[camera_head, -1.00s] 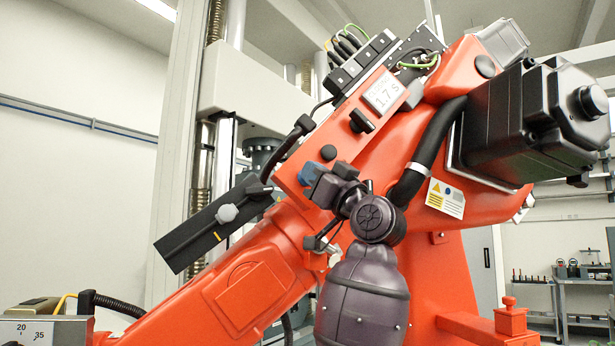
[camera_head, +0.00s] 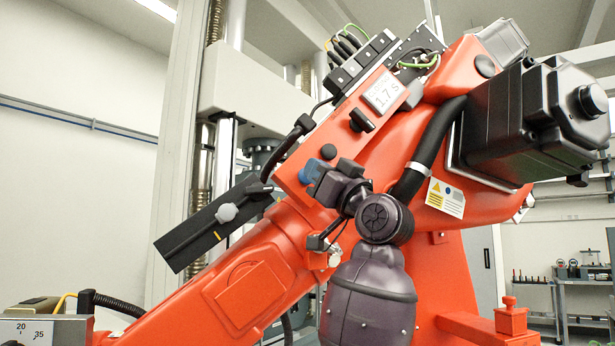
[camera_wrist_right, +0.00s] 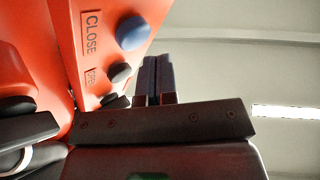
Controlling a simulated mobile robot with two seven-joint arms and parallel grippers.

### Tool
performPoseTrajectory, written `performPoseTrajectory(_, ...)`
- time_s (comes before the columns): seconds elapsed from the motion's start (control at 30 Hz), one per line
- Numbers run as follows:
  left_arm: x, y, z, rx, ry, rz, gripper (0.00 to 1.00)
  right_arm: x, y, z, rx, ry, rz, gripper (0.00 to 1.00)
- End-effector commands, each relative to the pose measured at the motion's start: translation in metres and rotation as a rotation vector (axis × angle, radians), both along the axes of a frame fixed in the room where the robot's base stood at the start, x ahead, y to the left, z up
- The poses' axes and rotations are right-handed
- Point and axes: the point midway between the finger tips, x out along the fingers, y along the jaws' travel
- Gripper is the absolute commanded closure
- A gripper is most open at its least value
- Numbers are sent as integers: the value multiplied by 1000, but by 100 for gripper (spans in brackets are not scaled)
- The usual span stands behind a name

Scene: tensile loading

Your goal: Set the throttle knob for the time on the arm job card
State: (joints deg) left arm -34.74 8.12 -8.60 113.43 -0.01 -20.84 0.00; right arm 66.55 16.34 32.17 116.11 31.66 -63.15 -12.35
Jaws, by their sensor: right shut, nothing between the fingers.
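The job card (camera_head: 385,92) on the orange arm reads "1.7 s"; its smaller line is too blurred to read. A grey box (camera_head: 45,329) at the lower left edge carries scale numbers 20 and 35; most of it is cut off, and I cannot tell whether the throttle knob is on it. My right gripper (camera_head: 328,181) is shut and empty beside a blue button (camera_head: 310,171) on the orange arm. In the right wrist view, the closed fingers (camera_wrist_right: 155,79) stand right of the blue button (camera_wrist_right: 133,33), apart from it. My left gripper is not in view.
A black button (camera_head: 328,152) and a black knob (camera_head: 362,120) sit above the blue button. A black panel with a grey round part (camera_head: 227,212) hangs at the left. A black motor housing (camera_head: 535,125) juts out at the right. A label reads "CLOSE" (camera_wrist_right: 92,34).

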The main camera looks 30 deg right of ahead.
Motion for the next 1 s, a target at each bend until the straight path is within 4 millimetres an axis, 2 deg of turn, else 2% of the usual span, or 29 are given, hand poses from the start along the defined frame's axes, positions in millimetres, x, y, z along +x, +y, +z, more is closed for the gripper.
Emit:
performPoseTrajectory(0.27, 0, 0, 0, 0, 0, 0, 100, -3, 1, 0, -1, -1, -1, 100)
performPoseTrajectory(0.8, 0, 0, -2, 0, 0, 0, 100, -43, 13, 0, -1, -1, -1, 100)
performPoseTrajectory(1.0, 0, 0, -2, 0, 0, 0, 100, -48, 15, 0, 0, 0, 0, 100)
